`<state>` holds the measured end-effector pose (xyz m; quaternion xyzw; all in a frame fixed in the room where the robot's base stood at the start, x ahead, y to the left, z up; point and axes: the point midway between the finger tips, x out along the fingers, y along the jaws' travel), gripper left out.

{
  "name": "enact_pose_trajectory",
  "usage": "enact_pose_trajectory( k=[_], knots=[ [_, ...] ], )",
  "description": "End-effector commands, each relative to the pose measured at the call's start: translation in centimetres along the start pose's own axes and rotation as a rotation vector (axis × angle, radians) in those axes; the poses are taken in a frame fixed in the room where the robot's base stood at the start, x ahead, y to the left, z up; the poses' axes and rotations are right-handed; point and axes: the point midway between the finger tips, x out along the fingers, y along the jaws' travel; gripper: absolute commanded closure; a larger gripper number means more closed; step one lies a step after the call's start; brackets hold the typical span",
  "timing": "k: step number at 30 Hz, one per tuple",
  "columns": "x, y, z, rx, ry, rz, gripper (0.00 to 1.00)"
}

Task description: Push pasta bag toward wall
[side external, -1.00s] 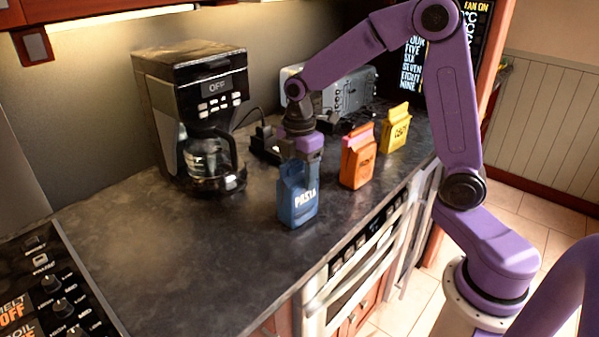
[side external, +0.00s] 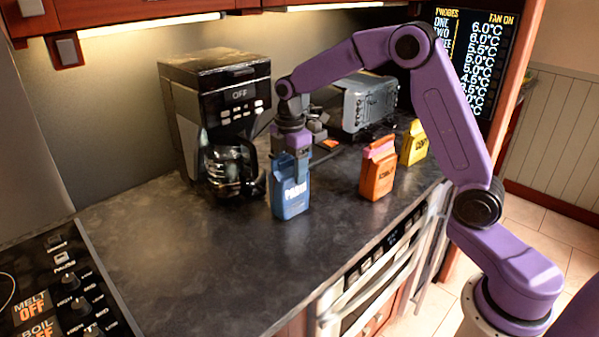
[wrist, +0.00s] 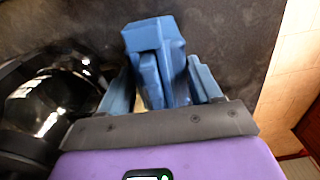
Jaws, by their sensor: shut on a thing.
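The blue pasta bag (side external: 290,193) stands upright on the dark counter, just right of the coffee maker, with its white label facing the camera. My gripper (side external: 291,158) points down over it and is shut on its top. In the wrist view the blue bag (wrist: 152,45) shows between my fingers (wrist: 160,88). The wall (side external: 110,110) is behind the coffee maker, and a stretch of counter lies between it and the bag.
The black coffee maker (side external: 215,125) stands close to the bag's left; its dark jug (wrist: 50,100) is beside my gripper. An orange bag (side external: 377,172), a yellow bag (side external: 413,145) and a grey toaster (side external: 365,103) are to the right. The front-left counter is clear.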

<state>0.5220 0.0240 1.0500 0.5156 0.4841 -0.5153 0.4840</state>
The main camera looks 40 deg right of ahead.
Motion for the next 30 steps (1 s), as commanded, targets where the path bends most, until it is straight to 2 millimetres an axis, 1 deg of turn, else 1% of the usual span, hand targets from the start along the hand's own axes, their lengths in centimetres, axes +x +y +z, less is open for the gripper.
enact_pose_trajectory(
  k=[3,7,19,20,21,22,30],
  knots=[
    [-0.1,0.9,-0.1,0.000,0.000,0.001,0.89],
    [-0.1,1.6,-0.1,0.000,0.001,0.003,0.89],
    [-0.1,1.8,-0.1,-0.001,0.001,0.002,0.89],
    [-0.1,1.8,-0.1,-0.001,0.001,0.002,0.30],
    [-0.1,1.8,-0.1,-0.001,0.001,0.002,0.17],
    [-0.1,1.8,-0.1,-0.001,0.001,0.002,0.07],
    [-0.1,1.8,-0.1,0.000,0.000,0.000,0.07]
  ],
)
